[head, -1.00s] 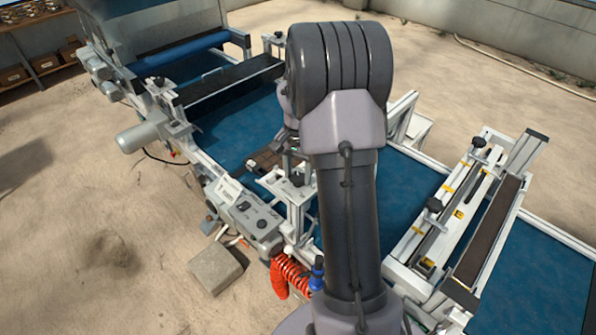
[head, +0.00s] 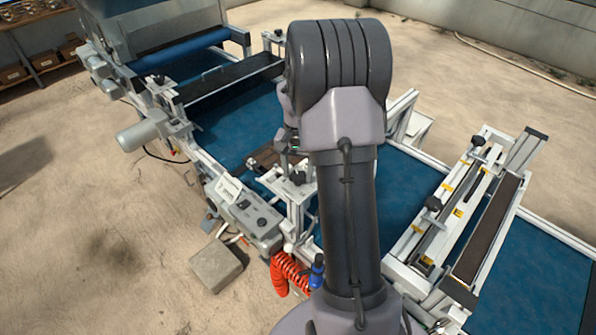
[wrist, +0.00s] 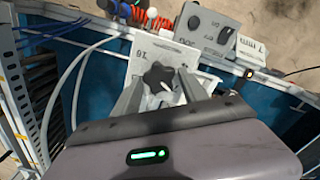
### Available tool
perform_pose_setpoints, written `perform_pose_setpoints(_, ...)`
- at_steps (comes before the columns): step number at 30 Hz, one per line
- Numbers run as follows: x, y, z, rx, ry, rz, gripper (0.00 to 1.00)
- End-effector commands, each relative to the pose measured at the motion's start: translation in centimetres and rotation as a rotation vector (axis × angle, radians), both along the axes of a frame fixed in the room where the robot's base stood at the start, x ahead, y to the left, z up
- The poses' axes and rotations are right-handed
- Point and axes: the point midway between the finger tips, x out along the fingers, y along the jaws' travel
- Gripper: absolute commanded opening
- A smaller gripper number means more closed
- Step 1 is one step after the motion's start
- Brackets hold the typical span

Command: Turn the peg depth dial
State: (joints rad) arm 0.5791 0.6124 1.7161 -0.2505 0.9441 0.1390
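The peg depth dial is a black lobed knob (wrist: 158,77) on a pale plate with printed numbers, seen in the wrist view. In the head view the knob (head: 297,178) sits on a white bracket at the belt's near side. My gripper (wrist: 161,80) is open, with one grey finger on each side of the knob. The knob lies between the fingers in the picture; I cannot tell whether they touch it. In the head view my own arm hides most of the gripper.
A grey control box (head: 248,215) with black knobs stands left of the bracket, with a red coiled hose (head: 290,272) below it. The blue belt (head: 235,130) runs behind. A white frame with a dark bar (head: 490,235) crosses the belt at right.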

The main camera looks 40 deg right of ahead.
Motion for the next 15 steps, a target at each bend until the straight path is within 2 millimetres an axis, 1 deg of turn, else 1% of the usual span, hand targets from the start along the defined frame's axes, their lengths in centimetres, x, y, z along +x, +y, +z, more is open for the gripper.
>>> perform_pose_setpoints(1, 0.0, 0.0, 0.0, 0.001, 0.001, 0.0, 0.63)
perform_pose_setpoints(2, 0.0, 0.0, 0.0, 0.001, 0.001, 0.0, 0.65)
perform_pose_setpoints(11, -0.1, 0.1, 0.1, 0.002, 0.003, -0.001, 0.65)
perform_pose_setpoints(14, 0.0, 0.0, 1.2, 0.001, 0.001, -0.001, 0.65)
perform_pose_setpoints(15, 0.0, 0.0, 2.1, 0.001, -0.001, -0.002, 0.65)
